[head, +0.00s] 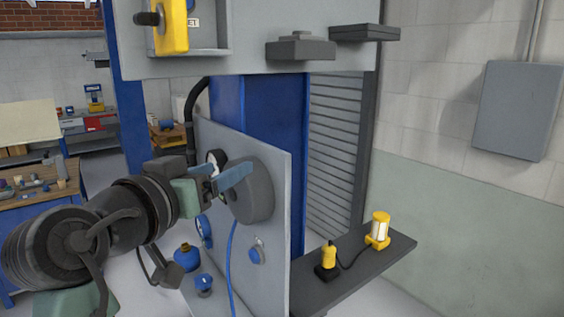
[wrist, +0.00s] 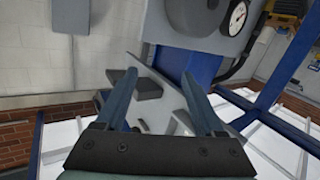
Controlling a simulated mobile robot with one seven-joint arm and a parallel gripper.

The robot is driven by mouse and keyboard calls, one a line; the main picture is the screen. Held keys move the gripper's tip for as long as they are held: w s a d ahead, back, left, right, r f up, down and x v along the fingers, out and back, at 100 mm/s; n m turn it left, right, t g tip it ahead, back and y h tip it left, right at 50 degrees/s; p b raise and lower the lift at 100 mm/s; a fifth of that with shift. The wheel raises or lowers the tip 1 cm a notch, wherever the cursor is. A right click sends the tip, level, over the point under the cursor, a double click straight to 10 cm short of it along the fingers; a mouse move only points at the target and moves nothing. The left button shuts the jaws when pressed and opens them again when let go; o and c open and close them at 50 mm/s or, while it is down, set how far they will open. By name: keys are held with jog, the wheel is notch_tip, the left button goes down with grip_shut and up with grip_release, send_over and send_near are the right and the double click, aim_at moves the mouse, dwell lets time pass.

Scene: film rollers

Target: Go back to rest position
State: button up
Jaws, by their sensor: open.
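My gripper (head: 238,178) is in front of the upright grey panel (head: 270,235) in the head view, reaching in from the left on my dark arm. Its blue-grey fingers overlap a round dark grey drum (head: 258,195) on that panel; I cannot tell whether they touch it. The wrist view shows my gripper (wrist: 160,82) with its two fingers spread wide and nothing held between them. A dark grey block (wrist: 149,86) shows in the gap, behind the fingers.
A white gauge (wrist: 237,16) sits near the panel top. A blue column (head: 275,120) stands behind the panel. A dark shelf (head: 385,262) carries a yellow lamp (head: 379,230). An overhead grey board (head: 250,55) and a workbench (head: 40,195) at left flank the arm.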

jog(key=s+d+f+n+t+y, duration=0.2)
jog(key=s+d+f+y, duration=0.4)
jog(key=d+f, duration=0.25)
jog(key=s+r+t, duration=0.5)
jog(key=s+r, duration=0.1)
jog(key=r, duration=0.7)
jog(key=s+r+t, duration=0.4)
jog(key=s+r, duration=0.3)
jog(key=r, duration=0.6)
jog(key=shift+d+r+t, duration=0.15)
jog(key=shift+d+t, duration=0.1)
jog(key=shift+t, duration=0.15)
